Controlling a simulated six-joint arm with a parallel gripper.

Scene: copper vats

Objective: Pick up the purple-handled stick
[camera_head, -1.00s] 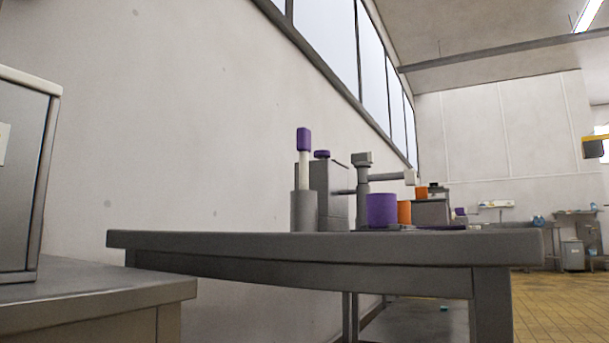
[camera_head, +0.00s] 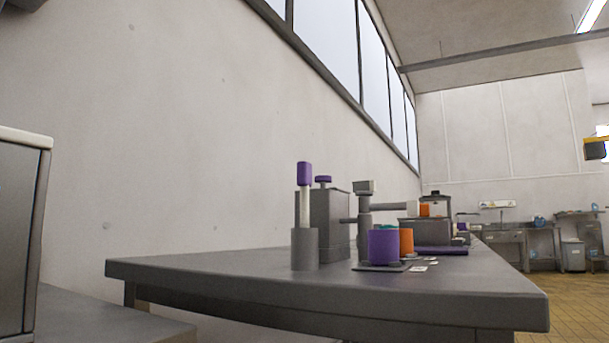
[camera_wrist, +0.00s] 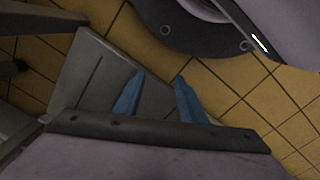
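The purple-handled stick (camera_head: 304,174) stands upright in a grey cylindrical holder (camera_head: 304,250) near the left part of the grey table. Its purple handle is on top, with a white shaft below; the lower end is hidden inside the holder. My gripper (camera_wrist: 157,88) shows in the wrist view with two blue fingers apart and nothing between them. It points down over a grey surface and the tiled floor, away from the stick. A dark part at the top left corner of the head view may be my arm.
The table (camera_head: 200,280) also holds a grey box with a purple knob (camera_head: 323,180), a grey post with a side arm (camera_head: 364,215), a purple cup (camera_head: 383,246) and an orange cup (camera_head: 406,240). A metal cabinet (camera_head: 18,230) stands at left. The table's front left is clear.

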